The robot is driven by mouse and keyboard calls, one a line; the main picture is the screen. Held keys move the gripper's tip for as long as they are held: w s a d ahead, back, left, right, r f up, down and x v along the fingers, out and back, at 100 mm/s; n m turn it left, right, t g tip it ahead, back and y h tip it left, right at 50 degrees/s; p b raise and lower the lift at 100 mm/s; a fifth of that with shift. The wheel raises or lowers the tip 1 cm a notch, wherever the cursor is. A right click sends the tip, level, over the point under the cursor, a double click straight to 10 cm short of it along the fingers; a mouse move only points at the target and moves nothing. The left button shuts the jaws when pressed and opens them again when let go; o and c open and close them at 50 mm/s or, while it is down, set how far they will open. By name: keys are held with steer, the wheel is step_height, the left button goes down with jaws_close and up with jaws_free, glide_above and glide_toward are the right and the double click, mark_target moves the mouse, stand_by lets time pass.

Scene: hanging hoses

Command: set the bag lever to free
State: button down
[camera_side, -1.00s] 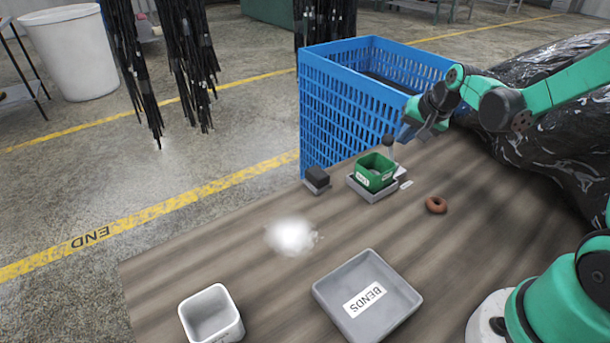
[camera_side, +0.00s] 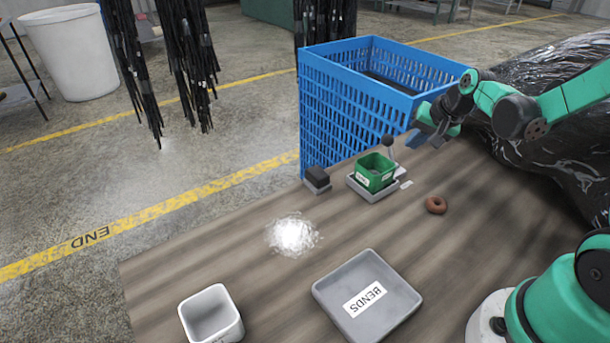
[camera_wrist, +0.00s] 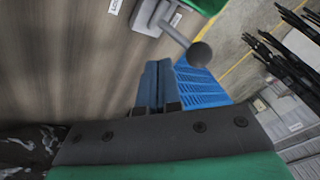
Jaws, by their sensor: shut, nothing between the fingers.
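The lever is a thin grey rod with a dark ball knob (camera_side: 388,141), standing near upright behind the green bin. In the wrist view its knob (camera_wrist: 200,54) is at upper centre and its rod runs up-left to a grey base (camera_wrist: 150,16). A white label (camera_wrist: 115,6) lies beside the base, its text cut off. My gripper (camera_side: 416,139) is shut and empty, to the right of the knob in the side view. In the wrist view its blue fingers (camera_wrist: 158,84) are together, left of and below the knob, with a gap between.
A green bin (camera_side: 375,172) sits in a grey tray beside the lever. A blue crate (camera_side: 328,115) stands behind. A brown ring (camera_side: 436,205), a grey BENDS tray (camera_side: 335,290), a white container (camera_side: 211,316) and a shiny clear patch (camera_side: 292,234) are on the table.

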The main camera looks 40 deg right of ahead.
steer(key=s+d+v, duration=0.1)
steer(key=d+v, duration=0.1)
steer(key=v, duration=0.9)
steer(key=a+f+n+t, duration=0.1)
steer(key=a+f+n, duration=0.1)
steer(key=a+n, duration=0.8)
steer(key=a, duration=0.6)
steer(key=shift+s+a+f+y, duration=0.2)
steer(key=shift+s+f+y, duration=0.1)
steer(key=shift+y, duration=0.1)
